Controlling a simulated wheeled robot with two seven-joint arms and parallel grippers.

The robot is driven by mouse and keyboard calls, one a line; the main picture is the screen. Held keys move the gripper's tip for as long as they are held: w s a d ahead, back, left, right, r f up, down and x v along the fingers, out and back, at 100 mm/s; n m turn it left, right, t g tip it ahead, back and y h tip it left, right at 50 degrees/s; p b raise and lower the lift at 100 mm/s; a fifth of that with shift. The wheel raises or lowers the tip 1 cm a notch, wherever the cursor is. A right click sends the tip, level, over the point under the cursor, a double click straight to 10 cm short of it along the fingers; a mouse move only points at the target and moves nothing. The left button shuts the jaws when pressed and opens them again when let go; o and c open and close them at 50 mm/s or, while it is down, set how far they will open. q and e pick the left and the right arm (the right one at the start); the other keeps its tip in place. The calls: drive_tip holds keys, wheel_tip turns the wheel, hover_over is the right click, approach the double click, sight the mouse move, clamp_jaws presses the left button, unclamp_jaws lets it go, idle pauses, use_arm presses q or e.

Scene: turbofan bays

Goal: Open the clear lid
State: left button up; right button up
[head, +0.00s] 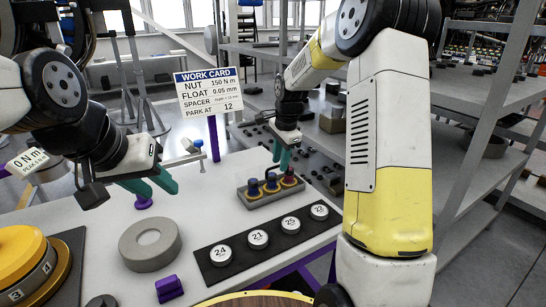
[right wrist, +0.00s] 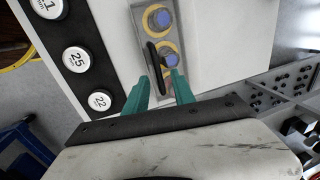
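A grey block (head: 270,191) with several coloured knobs stands on the white table. In the right wrist view the block (right wrist: 143,45) shows two blue knobs in yellow rings and a black bar handle (right wrist: 155,68). The lid's clear panel cannot be made out; the bar may belong to it. My right gripper (head: 281,161) is above the block's far side. In the right wrist view its teal fingers (right wrist: 163,80) are apart, on either side of the block's near end, with nothing visibly gripped. My left gripper (head: 164,190) hangs over the table at left, fingers apart and empty.
A black strip with several numbered white discs (head: 258,239) lies in front of the block. A grey ring (head: 150,244), a purple piece (head: 169,289) and a yellow dial (head: 22,262) are at left. A work card (head: 209,92) stands behind. Shelving (head: 390,170) is at right.

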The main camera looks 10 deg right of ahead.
clamp_jaws()
idle(1.4)
